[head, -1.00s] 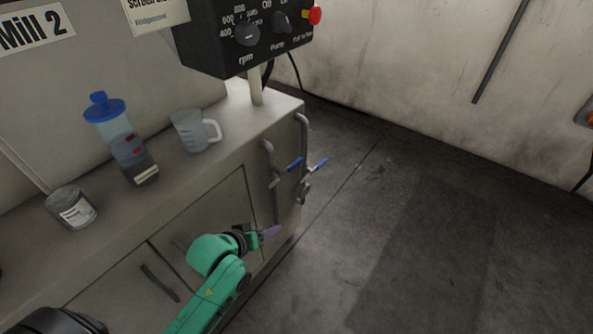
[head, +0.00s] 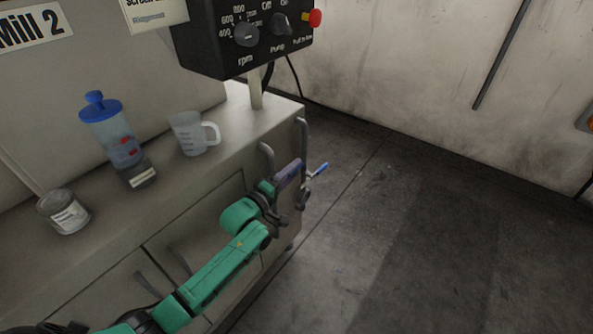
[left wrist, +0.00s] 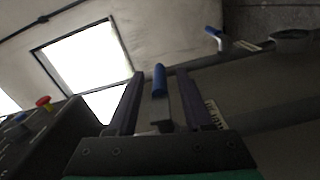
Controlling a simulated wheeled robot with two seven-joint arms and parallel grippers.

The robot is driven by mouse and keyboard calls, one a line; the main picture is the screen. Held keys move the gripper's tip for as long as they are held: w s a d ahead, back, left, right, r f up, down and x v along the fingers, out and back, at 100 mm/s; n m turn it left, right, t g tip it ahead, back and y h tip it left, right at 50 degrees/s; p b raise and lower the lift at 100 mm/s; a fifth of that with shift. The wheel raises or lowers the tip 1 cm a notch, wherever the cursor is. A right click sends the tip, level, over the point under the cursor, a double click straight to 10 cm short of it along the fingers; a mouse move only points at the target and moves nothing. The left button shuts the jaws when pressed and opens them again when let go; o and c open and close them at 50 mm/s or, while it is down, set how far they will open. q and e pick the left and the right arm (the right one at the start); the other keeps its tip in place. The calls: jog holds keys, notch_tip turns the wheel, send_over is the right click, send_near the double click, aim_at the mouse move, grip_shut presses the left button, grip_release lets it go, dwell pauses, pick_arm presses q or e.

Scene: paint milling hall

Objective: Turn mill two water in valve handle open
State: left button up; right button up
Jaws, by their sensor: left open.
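Two pipes run down the right end of the mill cabinet, each with a blue-gripped valve handle. The farther handle (head: 320,168) points out to the right, clear of my gripper; it also shows at the top of the left wrist view (left wrist: 213,32). The nearer handle is hidden behind my left gripper (head: 290,172) in the head view. In the left wrist view this nearer blue handle (left wrist: 159,80) stands between the two open fingers, with a gap on both sides. I cannot tell which one is water in. My right gripper is out of view.
A control box (head: 245,38) with knobs and a red button hangs above the cabinet. A blue-lidded bottle (head: 112,135), a measuring jug (head: 193,134) and a tin (head: 63,212) stand on the cabinet top (head: 235,135). The floor to the right is clear.

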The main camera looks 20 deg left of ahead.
pick_arm(q)
jog(key=shift+x, duration=1.05)
grip_shut()
jog(key=shift+r, duration=0.1)
dwell(0.4)
